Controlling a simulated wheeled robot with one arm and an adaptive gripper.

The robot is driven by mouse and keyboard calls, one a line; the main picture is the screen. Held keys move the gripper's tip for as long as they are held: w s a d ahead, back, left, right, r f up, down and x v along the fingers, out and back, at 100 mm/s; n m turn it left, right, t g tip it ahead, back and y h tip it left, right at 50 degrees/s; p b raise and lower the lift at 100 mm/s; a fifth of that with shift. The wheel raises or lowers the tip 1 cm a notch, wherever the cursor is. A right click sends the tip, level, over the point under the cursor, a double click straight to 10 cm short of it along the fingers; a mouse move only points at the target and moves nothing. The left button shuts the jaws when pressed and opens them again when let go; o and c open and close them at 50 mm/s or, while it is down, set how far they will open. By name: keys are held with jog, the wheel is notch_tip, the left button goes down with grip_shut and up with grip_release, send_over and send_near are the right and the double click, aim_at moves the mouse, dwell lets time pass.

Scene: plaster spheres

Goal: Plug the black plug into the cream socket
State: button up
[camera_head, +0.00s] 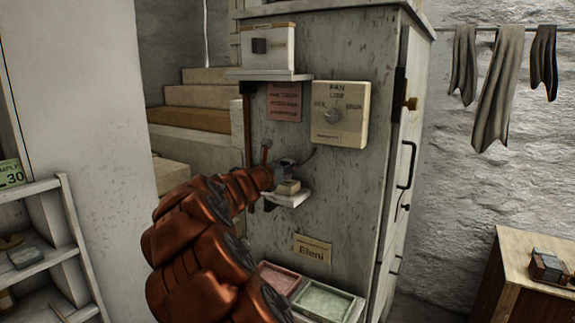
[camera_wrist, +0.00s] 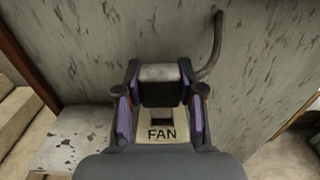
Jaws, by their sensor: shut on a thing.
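My gripper (camera_wrist: 160,90) is shut on the black plug (camera_wrist: 160,94), a dark block with a greyish top between the purple-padded fingers. A dark cable runs from the plug up the cabinet face. The cream socket (camera_wrist: 176,135), marked FAN, shows just below the plug in the wrist view, with a dark slot visible in it. In the head view my gripper (camera_head: 283,164) is above the cream socket (camera_head: 289,187), which sits on a small shelf. The plug's lower end is hidden, so contact with the socket cannot be told.
The small white shelf (camera_head: 291,199) juts from the grey cabinet (camera_head: 345,200). A cream fan control box (camera_head: 340,113) is above right. A white box (camera_head: 268,45) is on an upper shelf. Shallow coloured trays (camera_head: 323,301) lie below. A wooden table (camera_head: 520,250) stands at right.

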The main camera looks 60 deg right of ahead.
jog(key=shift+f+b, duration=1.05)
jog(key=shift+f, duration=0.55)
dwell(0.3)
jog(key=o, duration=1.2)
jog(key=shift+r, duration=0.15)
jog(key=shift+r+p, duration=1.95)
